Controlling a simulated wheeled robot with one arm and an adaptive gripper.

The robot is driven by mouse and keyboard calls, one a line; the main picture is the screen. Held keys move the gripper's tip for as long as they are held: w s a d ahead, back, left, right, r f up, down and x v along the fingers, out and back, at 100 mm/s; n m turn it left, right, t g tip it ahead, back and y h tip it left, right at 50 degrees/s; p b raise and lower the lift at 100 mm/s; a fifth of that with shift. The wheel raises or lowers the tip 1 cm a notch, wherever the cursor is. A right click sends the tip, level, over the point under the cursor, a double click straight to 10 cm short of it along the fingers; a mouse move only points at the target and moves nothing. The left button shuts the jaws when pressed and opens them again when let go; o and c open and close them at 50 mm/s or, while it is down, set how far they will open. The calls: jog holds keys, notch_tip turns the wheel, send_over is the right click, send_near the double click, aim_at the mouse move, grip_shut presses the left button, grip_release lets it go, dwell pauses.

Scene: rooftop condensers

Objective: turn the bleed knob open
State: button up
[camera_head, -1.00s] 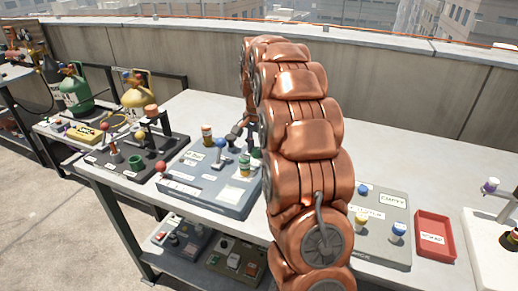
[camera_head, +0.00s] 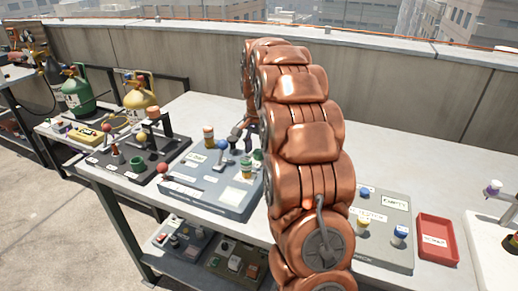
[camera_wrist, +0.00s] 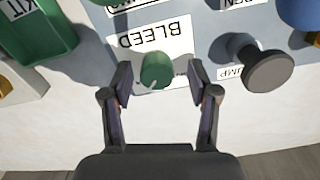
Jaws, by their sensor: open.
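The bleed knob (camera_wrist: 157,70) is a small green round knob on a blue-grey panel (camera_wrist: 205,30). A white label (camera_wrist: 140,38) reading BLEED, upside down in the wrist view, lies around it. My gripper (camera_wrist: 158,85) is open, with one finger on each side of the knob and a visible gap on both sides. I cannot tell how deep the fingertips reach beside the knob. In the head view the panel (camera_head: 225,195) sits on the table, and my copper arm hides part of that area.
A dark round knob (camera_wrist: 268,70) stands right of my gripper, near a PUMP label. A green bin (camera_wrist: 38,28) marked KIT is at upper left, and a blue knob (camera_wrist: 300,12) at upper right. A red tray (camera_head: 437,238) sits on the table at right.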

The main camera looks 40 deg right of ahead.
aim_at(258, 151)
jog(key=shift+r, duration=0.55)
notch_tip(258, 151, up, 11)
dwell(0.4)
dwell(0.4)
